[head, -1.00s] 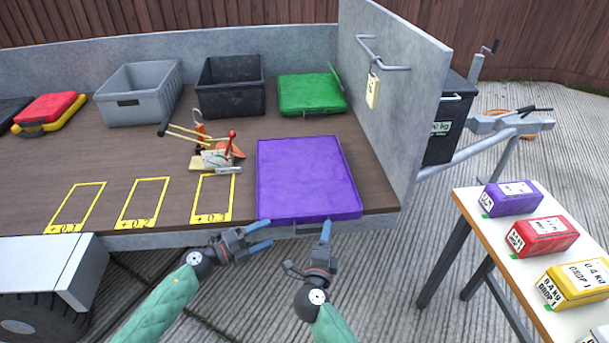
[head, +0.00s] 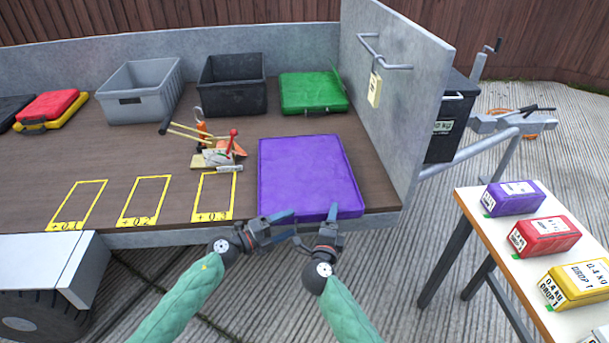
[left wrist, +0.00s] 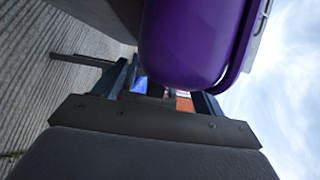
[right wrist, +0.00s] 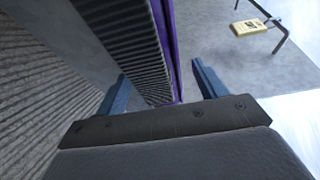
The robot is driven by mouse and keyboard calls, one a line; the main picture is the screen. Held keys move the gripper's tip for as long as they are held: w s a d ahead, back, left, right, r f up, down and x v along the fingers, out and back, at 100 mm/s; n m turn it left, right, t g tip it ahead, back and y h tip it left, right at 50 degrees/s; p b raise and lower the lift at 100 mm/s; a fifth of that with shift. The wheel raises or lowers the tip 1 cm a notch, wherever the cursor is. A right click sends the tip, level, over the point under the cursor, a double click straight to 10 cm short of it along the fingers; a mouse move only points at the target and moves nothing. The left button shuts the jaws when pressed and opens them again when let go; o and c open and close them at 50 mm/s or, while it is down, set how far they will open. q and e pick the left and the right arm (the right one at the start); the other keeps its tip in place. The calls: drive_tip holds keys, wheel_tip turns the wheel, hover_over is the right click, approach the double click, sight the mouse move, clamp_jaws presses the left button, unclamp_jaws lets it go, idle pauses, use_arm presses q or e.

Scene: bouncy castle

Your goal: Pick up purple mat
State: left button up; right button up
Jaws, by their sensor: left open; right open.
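The purple mat (head: 308,172), a flat, case-like slab, lies on the brown trailer bed by its front edge, close to the grey side wall. My left gripper (head: 282,226) is open at the mat's front edge. In the left wrist view the mat's rounded purple end (left wrist: 190,45) shows large ahead of and between the fingers. My right gripper (head: 318,226) is open just right of the left one, at the same front edge. In the right wrist view a thin purple edge of the mat (right wrist: 170,50) runs between the fingers. Whether either gripper touches the mat is unclear.
A lever device (head: 218,155) stands left of the mat. Grey (head: 142,100) and black (head: 233,90) bins and a green case (head: 312,93) stand behind. The grey side wall (head: 395,110) rises close on the right. A table (head: 490,245) with weight blocks stands further right.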

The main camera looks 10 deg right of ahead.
use_arm(q)
drive_tip(key=shift+w+d, duration=0.2)
drive_tip(key=shift+d, duration=0.35)
use_arm(e)
drive_tip(key=shift+w+d, duration=0.25)
drive_tip(key=shift+w, duration=0.25)
use_arm(q)
drive_tip(key=c, duration=1.5)
use_arm(e)
drive_tip(key=c, duration=1.5)
